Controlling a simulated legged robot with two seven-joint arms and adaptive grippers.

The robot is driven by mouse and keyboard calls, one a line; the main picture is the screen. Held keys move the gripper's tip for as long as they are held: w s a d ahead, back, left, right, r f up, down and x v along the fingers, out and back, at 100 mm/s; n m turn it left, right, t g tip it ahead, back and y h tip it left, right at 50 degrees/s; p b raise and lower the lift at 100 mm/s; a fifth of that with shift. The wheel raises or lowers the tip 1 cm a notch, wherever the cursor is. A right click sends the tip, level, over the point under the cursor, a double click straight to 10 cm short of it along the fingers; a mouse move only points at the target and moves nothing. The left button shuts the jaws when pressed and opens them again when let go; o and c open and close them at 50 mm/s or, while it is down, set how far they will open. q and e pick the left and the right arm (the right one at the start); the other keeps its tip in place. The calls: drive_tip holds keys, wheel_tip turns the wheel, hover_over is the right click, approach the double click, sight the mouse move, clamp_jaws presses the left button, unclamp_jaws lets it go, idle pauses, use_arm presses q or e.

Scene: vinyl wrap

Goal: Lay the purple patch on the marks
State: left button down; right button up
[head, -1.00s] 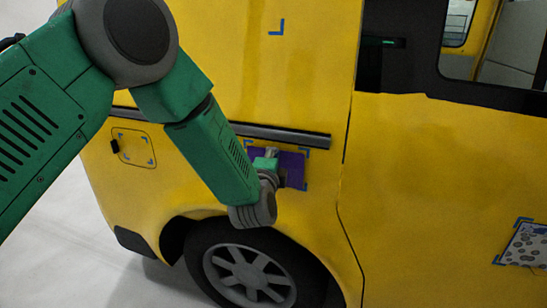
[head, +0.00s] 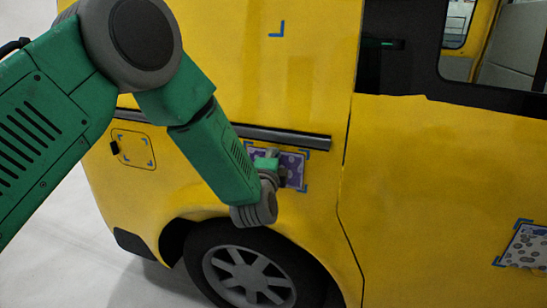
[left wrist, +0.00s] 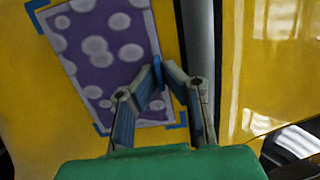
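The purple patch (head: 294,164) lies flat on the yellow van's side, above the rear wheel, and shows pale spots and a pale border. Blue corner marks (head: 304,186) show around it. In the left wrist view the patch (left wrist: 112,62) fills the upper left, with blue marks (left wrist: 101,129) at its visible corners. My left gripper (left wrist: 161,78) is in front of the patch's edge, its fingertips drawn together and no object seen between them. In the head view my left gripper (head: 270,160) covers part of the patch. My right gripper is not in view.
A dark rail (head: 285,136) runs just above the patch. The rear wheel (head: 248,277) is below. A fuel flap (head: 134,149) with blue marks is at left, a bare blue corner mark (head: 276,29) is higher up, and a spotted grey patch (head: 526,246) is at lower right.

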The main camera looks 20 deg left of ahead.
use_arm(q)
drive_tip(key=shift+r, duration=0.1)
idle(0.8)
drive_tip(key=c, duration=1.6)
unclamp_jaws()
drive_tip(key=shift+w, duration=0.1)
drive_tip(key=shift+c, duration=0.2)
drive_tip(key=s+d, duration=0.2)
drive_tip(key=s, duration=0.9)
drive_tip(key=s+a+f+n+g+h, duration=0.1)
drive_tip(key=s+a+f+n+g, duration=0.25)
drive_tip(key=s+f, duration=0.55)
drive_tip(key=s+a+f+n+g+h, duration=0.15)
drive_tip(key=s+f+n+g, duration=0.35)
drive_tip(key=f, duration=0.9)
drive_tip(key=s+a+f+n+g, duration=0.1)
drive_tip(key=s+f+n+g, duration=0.1)
drive_tip(key=s, duration=0.5)
drive_tip(key=s+a+f+n+g, duration=0.2)
drive_tip(key=s+f+n+g, duration=0.1)
drive_tip(key=s, duration=0.5)
drive_tip(key=s+a+f+n+g, duration=0.2)
drive_tip(key=s+f+g, duration=0.1)
drive_tip(key=s, duration=0.5)
drive_tip(key=shift+s+a+f+g, duration=0.25)
drive_tip(key=shift+f+g, duration=0.1)
drive_tip(key=shift+f, duration=0.1)
